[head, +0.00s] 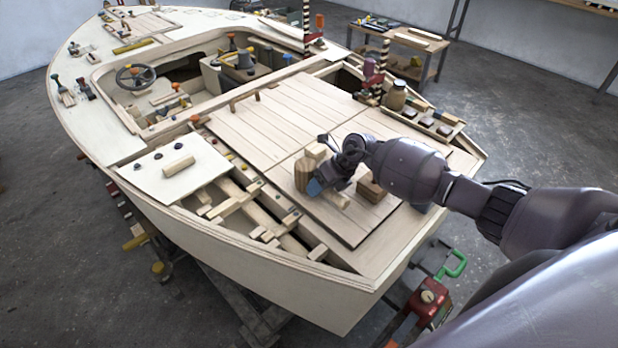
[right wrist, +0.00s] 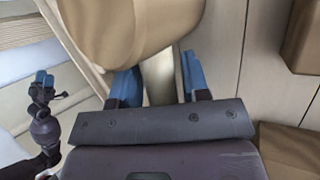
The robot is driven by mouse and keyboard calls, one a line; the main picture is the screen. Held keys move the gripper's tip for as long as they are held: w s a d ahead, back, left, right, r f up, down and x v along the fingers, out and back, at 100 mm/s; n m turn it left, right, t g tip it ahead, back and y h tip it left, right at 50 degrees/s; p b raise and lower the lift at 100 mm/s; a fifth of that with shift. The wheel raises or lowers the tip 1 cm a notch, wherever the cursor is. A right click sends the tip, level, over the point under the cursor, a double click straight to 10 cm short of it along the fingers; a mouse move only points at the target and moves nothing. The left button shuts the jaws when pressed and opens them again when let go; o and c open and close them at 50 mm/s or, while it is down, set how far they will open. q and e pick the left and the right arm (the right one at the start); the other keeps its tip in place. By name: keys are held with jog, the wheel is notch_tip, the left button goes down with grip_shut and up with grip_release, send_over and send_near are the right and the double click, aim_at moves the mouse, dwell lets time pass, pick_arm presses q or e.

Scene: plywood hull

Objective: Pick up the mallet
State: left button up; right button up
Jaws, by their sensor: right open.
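The wooden mallet lies on the planked deck hatch. Its tan, rounded head (head: 303,175) shows left of my right gripper, and its pale handle (head: 337,200) runs to the lower right. In the right wrist view the mallet's head (right wrist: 125,28) fills the top, and the handle (right wrist: 160,78) shows between the blue fingers. My right gripper (head: 318,187) is open, low over the mallet, with one finger on each side of the handle (right wrist: 158,85). Contact with the handle cannot be told. My left gripper (right wrist: 43,84) shows small at the left of that view; its opening is unclear.
A pale block (head: 316,151) stands just behind the mallet's head, and a brown block (head: 370,187) stands right of my gripper. The hatch (head: 270,125) is bare towards the back left. An open ribbed bay (head: 265,205) lies left of the hatch.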

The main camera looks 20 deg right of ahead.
jog(key=shift+r, duration=0.1)
jog(key=c, duration=0.8)
jog(key=shift+o, duration=0.2)
